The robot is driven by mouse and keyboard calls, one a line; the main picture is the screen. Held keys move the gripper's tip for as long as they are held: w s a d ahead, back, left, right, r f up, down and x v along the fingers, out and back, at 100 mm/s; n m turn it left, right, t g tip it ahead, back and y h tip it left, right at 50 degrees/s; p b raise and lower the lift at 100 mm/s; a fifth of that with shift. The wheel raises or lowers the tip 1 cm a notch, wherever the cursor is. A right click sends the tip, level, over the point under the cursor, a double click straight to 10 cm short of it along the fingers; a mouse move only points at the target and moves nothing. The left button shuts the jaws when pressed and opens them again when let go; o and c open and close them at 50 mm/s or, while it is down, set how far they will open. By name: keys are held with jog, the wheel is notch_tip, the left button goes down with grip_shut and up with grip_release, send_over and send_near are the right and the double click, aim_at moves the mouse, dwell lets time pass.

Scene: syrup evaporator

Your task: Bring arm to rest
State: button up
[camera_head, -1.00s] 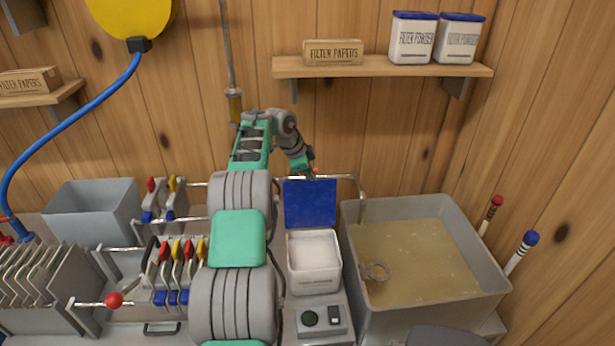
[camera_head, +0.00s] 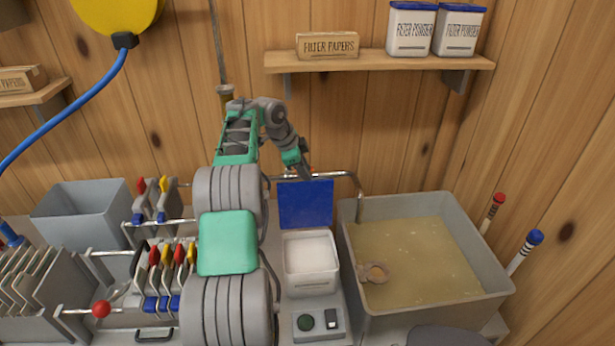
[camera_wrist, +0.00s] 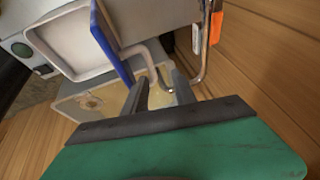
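My arm reaches up and forward over the bench in the head view, and its end bends down to my gripper (camera_head: 304,172) above the blue lid of the white tub. In the wrist view my gripper (camera_wrist: 160,85) shows two dark fingers apart with nothing held between them. The fingers point toward the grey basin (camera_wrist: 75,103) and a bent metal pipe (camera_wrist: 145,57). Contact with the pipe or lid cannot be told.
The white tub (camera_head: 311,262) stands open with its blue lid (camera_head: 306,204) raised. The grey basin (camera_head: 487,252) of cloudy liquid holds a round scoop-like thing (camera_head: 374,273). A filter press with coloured handles (camera_head: 167,255) stands left. A shelf (camera_head: 380,63) with filter papers and powder tubs hangs above.

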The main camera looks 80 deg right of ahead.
jog(key=v, duration=0.6)
jog(key=shift+a, duration=0.2)
jog(key=shift+w+d, duration=0.1)
jog(key=w+a+r+n+t+h, duration=0.1)
jog(key=w+a+r+n, duration=0.2)
jog(key=w+a+n, duration=0.5)
jog(key=w+a+r+n+t+h, duration=0.1)
jog(key=w+a+r+t, duration=0.3)
jog(key=w, duration=0.8)
jog(key=w+a+n+t+y, duration=0.1)
jog(key=w+a+n, duration=0.4)
jog(key=a, duration=0.7)
jog(key=w+a+n, duration=0.5)
jog(key=a, duration=0.6)
jog(key=s+a+f+n+y, duration=0.1)
jog(key=a+n, duration=0.3)
jog(key=a, duration=0.6)
jog(key=s+a+f+n+t+y, duration=0.1)
jog(key=s+a+f+n, duration=0.3)
jog(key=a, duration=0.5)
jog(key=s+a+f+n+t+y, duration=0.1)
jog(key=s+a+f+n+y, duration=0.1)
jog(key=a+n, duration=0.4)
jog(key=a, duration=0.4)
jog(key=shift+s+a+f, duration=0.15)
jog(key=shift+s+a, duration=0.15)
jog(key=shift+a, duration=0.05)
